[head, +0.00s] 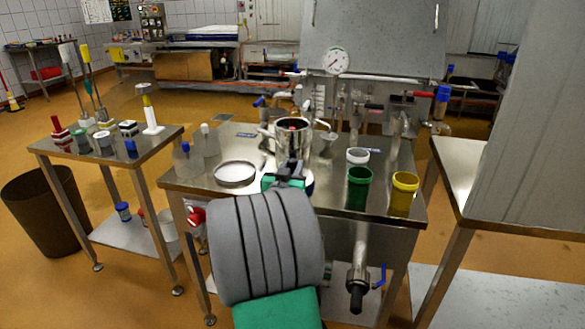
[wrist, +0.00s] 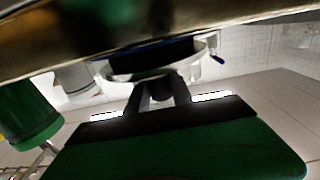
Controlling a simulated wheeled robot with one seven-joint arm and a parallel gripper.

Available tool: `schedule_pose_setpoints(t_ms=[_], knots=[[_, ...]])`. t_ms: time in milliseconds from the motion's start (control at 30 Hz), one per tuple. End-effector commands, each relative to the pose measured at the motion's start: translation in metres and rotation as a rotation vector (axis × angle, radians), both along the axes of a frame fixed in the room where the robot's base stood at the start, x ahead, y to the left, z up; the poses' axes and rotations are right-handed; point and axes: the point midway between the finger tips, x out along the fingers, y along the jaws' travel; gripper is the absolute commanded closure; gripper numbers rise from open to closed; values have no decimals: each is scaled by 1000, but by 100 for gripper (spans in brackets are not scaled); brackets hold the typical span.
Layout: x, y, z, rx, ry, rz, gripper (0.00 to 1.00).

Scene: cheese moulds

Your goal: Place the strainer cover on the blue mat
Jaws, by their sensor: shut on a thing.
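My gripper (head: 290,172) is at the front middle of the steel table and is shut on a pale, shallow round piece, which I take as the strainer cover (head: 309,188). Most of it is hidden behind my gripper and arm in the head view. In the wrist view, which looks upside down, the fingers (wrist: 160,92) hold the cover (wrist: 187,63) by its near rim. A dark blue strip, likely the blue mat (wrist: 155,50), shows between the cover and the tabletop. I cannot tell whether cover and mat touch.
A steel pot (head: 293,137) stands just behind my gripper. A round white-rimmed dish (head: 235,173) lies to the left. Clear bottles (head: 187,163) are at the left edge.

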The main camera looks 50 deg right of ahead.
Motion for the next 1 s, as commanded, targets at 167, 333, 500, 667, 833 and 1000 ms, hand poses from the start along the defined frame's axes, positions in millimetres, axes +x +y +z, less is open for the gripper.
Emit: schedule_pose_setpoints(t_ms=[167, 333, 500, 667, 833, 1000], knots=[[0, 0, -3, -2, -2, 0, 100], [0, 0, -3, 1, 0, 0, 59], [0, 0, -3, 1, 0, 0, 51], [0, 0, -2, 1, 0, 0, 51], [-3, 11, 0, 1, -1, 3, 51], [-19, 51, 0, 0, -1, 6, 51]])
